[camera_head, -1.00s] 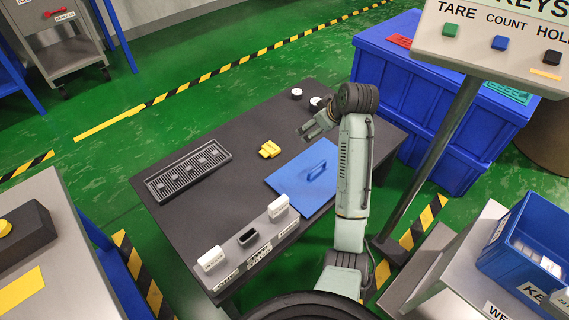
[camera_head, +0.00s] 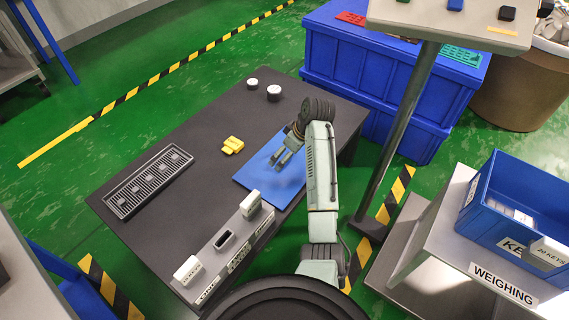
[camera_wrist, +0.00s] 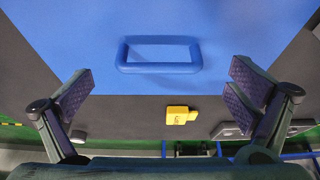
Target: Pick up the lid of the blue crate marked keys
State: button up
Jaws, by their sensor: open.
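The blue lid (camera_head: 257,178) lies flat on the dark table, partly hidden by my gripper in the head view. In the wrist view the lid (camera_wrist: 90,35) fills the upper part, with its blue bar handle (camera_wrist: 158,68) near the middle. My gripper (camera_head: 283,163) is over the lid; in the wrist view (camera_wrist: 160,92) its fingers are spread wide on either side of the handle, apart from it and empty. The blue crate marked with a partly hidden KEYS label (camera_head: 540,200) stands open at the right on the weighing stand, with small pale items inside.
A yellow block (camera_head: 232,145) lies on the dark table (camera_head: 200,120) beyond the lid. A slotted black tray (camera_head: 148,182) is at its left, and a grey holder (camera_head: 228,240) is at the front edge. A sign post (camera_head: 405,130) stands right of the arm.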

jog(key=shift+x, duration=0.8)
jog(key=shift+c, duration=0.2)
jog(key=shift+r, duration=0.1)
jog(key=c, duration=2)
